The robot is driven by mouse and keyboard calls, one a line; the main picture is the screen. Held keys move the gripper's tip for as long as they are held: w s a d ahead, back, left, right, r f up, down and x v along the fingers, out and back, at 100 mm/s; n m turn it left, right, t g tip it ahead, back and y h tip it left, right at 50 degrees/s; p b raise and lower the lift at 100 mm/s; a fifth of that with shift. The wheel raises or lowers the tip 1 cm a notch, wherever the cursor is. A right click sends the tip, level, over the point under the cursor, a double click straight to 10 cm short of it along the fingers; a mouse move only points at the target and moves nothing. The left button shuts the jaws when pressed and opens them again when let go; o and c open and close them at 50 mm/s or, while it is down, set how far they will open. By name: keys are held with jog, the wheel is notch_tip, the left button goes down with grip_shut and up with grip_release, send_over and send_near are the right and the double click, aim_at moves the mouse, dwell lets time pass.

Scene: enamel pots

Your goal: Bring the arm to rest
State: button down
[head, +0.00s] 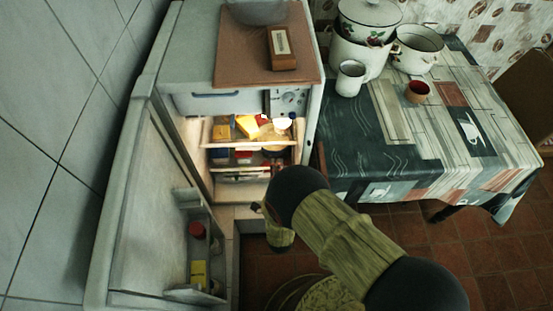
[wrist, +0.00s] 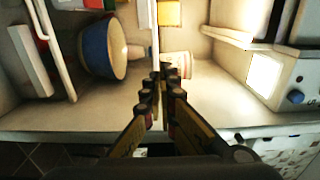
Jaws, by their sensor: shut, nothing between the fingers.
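My gripper shows in the wrist view (wrist: 163,75), with its two fingers together and nothing between them. It is in front of the open fridge (head: 228,163), whose lit shelves are behind the fingertips. In the head view my arm comes up from the lower right toward the fridge, and the fingers are mostly hidden behind the arm's dark joint. I cannot tell from these views whether the fingertips touch anything.
The fridge door (head: 150,215) stands open at the left, with a jar (head: 197,230) in its shelf. Food packets (head: 247,126) and a blue bowl (wrist: 102,48) are inside the fridge. A cloth-covered table (head: 400,135) with enamel pots (head: 362,50) stands right. Tiled floor (head: 490,255) is clear at lower right.

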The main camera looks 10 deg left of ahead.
jog(key=p+v, duration=0.1)
jog(key=v, duration=0.5)
jog(key=shift+s+p, duration=0.3)
jog(key=shift+s, duration=0.05)
jog(key=shift+d, duration=0.15)
